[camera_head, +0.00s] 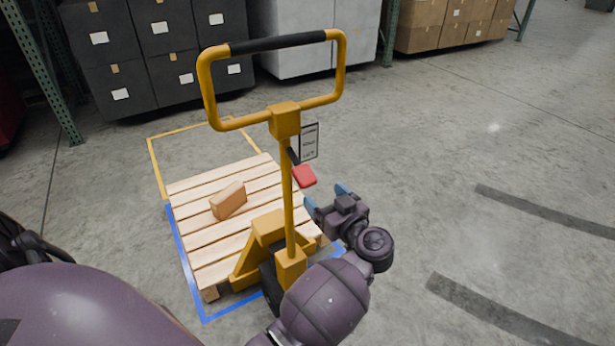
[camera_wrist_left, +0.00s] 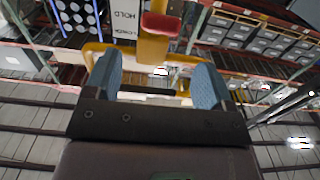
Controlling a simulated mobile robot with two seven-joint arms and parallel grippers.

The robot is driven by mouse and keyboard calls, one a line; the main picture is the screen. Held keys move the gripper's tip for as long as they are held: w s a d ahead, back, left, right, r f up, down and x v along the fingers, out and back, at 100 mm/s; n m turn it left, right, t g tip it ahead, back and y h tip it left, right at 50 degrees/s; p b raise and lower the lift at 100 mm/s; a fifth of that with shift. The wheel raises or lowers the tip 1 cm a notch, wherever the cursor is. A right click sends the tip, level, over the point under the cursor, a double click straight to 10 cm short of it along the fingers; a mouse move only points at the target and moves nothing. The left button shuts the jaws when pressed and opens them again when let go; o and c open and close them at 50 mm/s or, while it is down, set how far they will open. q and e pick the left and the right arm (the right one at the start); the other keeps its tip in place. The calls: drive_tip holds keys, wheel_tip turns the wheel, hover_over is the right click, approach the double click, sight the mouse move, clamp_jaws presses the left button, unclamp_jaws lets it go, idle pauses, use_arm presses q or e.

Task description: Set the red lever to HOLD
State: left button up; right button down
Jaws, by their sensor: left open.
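The red lever (camera_head: 305,176) sticks out from the yellow shaft of a pallet jack (camera_head: 288,205), its red tip angled down to the right, just below a label plate (camera_head: 309,142). The plate's words are too small to read in the head view.
The jack's looped handle (camera_head: 205,90) rises above the lever. A wooden pallet (camera_head: 190,190) bearing a brown box (camera_head: 228,200) sits left of the shaft. Dark totes (camera_head: 160,50) and brown cartons (camera_head: 440,25) stand at the back. The floor to the right is clear.

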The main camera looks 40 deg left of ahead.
sight(308, 178)
use_arm(q)
drive_tip(key=b+x, duration=0.1)
drive_tip(key=x, duration=0.7)
drive_tip(key=shift+w+a, duration=0.2)
drive_tip(key=shift+a, duration=0.15)
